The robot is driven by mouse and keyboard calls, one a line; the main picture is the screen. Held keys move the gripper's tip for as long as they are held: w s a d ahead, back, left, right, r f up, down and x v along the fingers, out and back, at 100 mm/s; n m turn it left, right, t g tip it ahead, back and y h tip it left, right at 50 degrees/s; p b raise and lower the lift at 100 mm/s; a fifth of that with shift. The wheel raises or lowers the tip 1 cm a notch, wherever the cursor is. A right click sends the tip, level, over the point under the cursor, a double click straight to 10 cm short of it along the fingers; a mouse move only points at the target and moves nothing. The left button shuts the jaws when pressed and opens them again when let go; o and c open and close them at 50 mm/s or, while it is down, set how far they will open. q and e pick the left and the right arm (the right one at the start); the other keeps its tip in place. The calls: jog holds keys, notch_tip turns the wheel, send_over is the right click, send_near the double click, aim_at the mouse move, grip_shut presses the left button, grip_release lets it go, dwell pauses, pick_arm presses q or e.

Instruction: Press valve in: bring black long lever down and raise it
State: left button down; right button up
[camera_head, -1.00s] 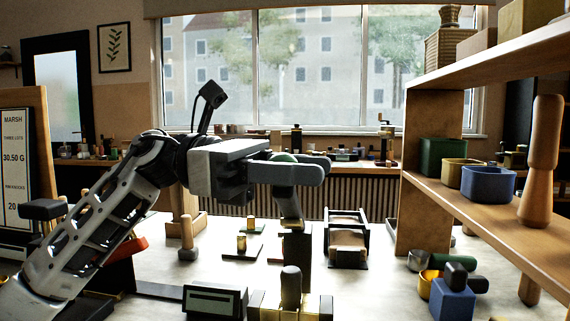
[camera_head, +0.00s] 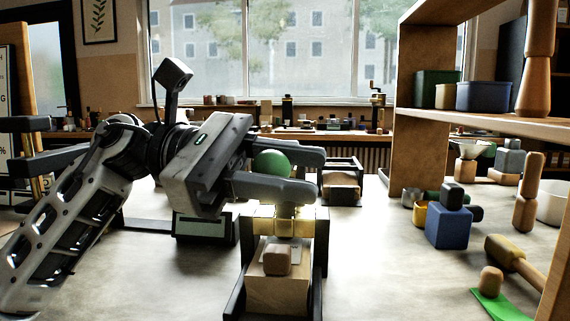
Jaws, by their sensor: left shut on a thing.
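My left gripper (camera_head: 292,175) comes in from the left at mid-picture. It is shut with a green ball (camera_head: 272,163) between its fingers. I cannot tell whether the ball is the knob of the black long lever; no lever shaft shows clearly. Just below the fingers stands a press-like fixture with brass blocks (camera_head: 288,226) and black side rails (camera_head: 319,262). A wooden block (camera_head: 277,296) lies between the rails, with a small rounded wooden piece (camera_head: 276,259) on it. The fingers hide the top of the fixture. My right gripper is not in view.
A grey-framed display box (camera_head: 205,228) stands left of the fixture. A black-framed tray (camera_head: 341,188) is behind it. A blue block (camera_head: 449,226) with dark knobs and a wooden mallet (camera_head: 512,257) are at the right. A wooden shelf (camera_head: 485,124) overhangs there. The table between is clear.

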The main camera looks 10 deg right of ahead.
pick_arm(q)
jog(key=shift+f, duration=0.35)
jog(key=c, duration=1)
grip_release()
jog(key=shift+r, duration=0.1)
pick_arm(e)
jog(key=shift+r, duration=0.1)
pick_arm(q)
jog(key=shift+r, duration=0.1)
jog(key=shift+w+a, duration=0.2)
jog(key=shift+a, duration=0.3)
jog(key=p+v, duration=0.1)
jog(key=v, duration=1.4)
jog(key=shift+p, duration=0.4)
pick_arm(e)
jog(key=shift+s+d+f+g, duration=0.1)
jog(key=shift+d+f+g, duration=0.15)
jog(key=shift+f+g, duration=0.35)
pick_arm(q)
jog(key=shift+s, duration=0.1)
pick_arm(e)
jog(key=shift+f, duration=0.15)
